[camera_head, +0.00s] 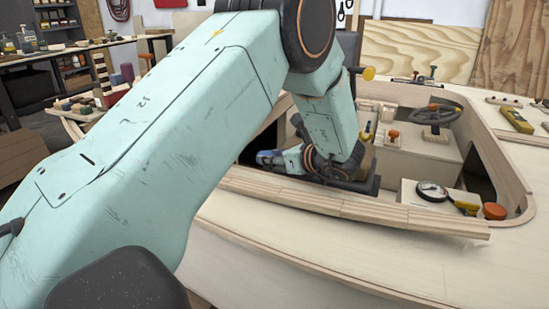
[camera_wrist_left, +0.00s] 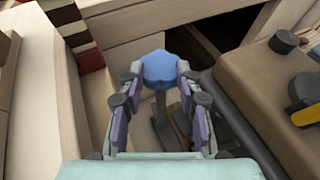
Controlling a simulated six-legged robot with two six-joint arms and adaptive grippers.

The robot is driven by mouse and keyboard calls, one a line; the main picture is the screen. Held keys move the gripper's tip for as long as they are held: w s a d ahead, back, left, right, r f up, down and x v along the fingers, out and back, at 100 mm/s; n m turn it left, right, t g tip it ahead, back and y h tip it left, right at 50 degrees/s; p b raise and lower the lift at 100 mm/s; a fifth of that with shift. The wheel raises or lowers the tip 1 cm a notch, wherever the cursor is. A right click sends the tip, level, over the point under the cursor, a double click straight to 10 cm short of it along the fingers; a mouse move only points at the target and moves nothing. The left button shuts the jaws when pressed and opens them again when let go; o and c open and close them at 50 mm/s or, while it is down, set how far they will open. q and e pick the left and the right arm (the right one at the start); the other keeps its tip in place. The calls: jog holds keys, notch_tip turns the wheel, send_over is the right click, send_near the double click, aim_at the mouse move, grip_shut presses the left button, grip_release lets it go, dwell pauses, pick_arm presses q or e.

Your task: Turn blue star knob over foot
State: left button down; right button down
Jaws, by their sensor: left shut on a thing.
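The blue star knob (camera_wrist_left: 158,70) sits on a dark stem above a grey foot-like base (camera_wrist_left: 172,125) in the left wrist view. My left gripper (camera_wrist_left: 155,80) is shut on the knob, with one finger on each side of it. In the head view my left arm reaches over the hull's edge into the cockpit. There the left gripper (camera_head: 268,157) points left, with a bit of blue at its tip, and the hull wall hides what is below. My right gripper does not show.
The plywood hull's coaming (camera_head: 350,206) runs along the near side of the cockpit. A steering wheel (camera_head: 435,113), a round gauge (camera_head: 432,191) and an orange knob (camera_head: 494,211) are to the right. In the left wrist view, a brown box with a yellow handle (camera_wrist_left: 305,115) stands close at right.

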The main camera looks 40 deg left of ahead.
pick_arm(q)
jog(key=shift+a, duration=0.15)
jog(key=c, duration=1.3)
grip_release()
jog(key=shift+o, duration=1.4)
jog(key=shift+a+f, duration=0.15)
jog(key=v, duration=1.2)
jog(key=shift+s, duration=0.15)
